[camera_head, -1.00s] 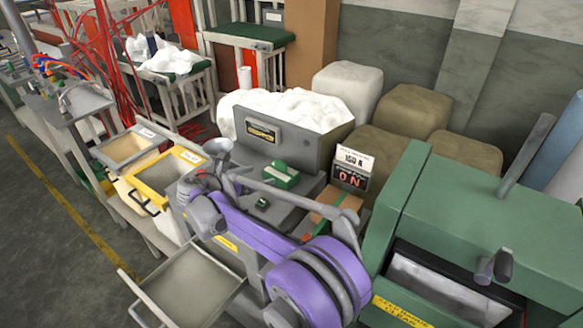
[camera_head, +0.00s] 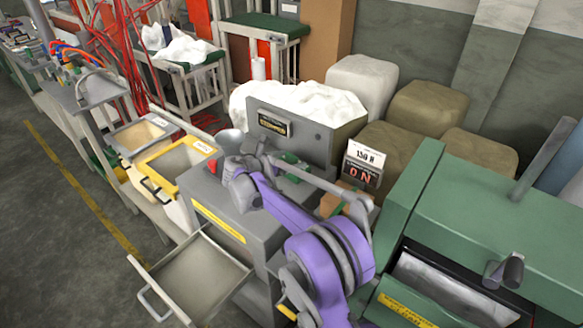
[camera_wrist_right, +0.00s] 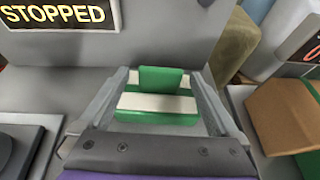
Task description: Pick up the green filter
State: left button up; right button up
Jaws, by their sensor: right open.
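The green filter (camera_wrist_right: 155,100) is a small block with green and white bands and a raised green tab. It lies on the grey machine top, between the spread fingers of my right gripper (camera_wrist_right: 160,85). The fingers stand on either side of it, and I cannot tell whether they touch it. In the head view the filter (camera_head: 293,165) is partly hidden behind my right wrist and gripper (camera_head: 268,165). My right gripper is open. My left gripper is not in view.
A grey panel (camera_head: 317,137) reading STOPPED stands behind the filter. A brown block (camera_wrist_right: 285,118) is to its right. The green machine (camera_head: 470,215) stands at right, an open drawer (camera_head: 205,270) at lower left, and yellow-rimmed bin (camera_head: 178,170) at left.

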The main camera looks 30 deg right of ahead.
jog(key=shift+w+d+f, duration=0.2)
jog(key=shift+d+f, duration=0.1)
jog(key=shift+d, duration=0.3)
jog(key=shift+a, duration=0.1)
jog(key=shift+c, duration=0.4)
jog(key=c, duration=1.5)
jog(key=shift+o, duration=0.2)
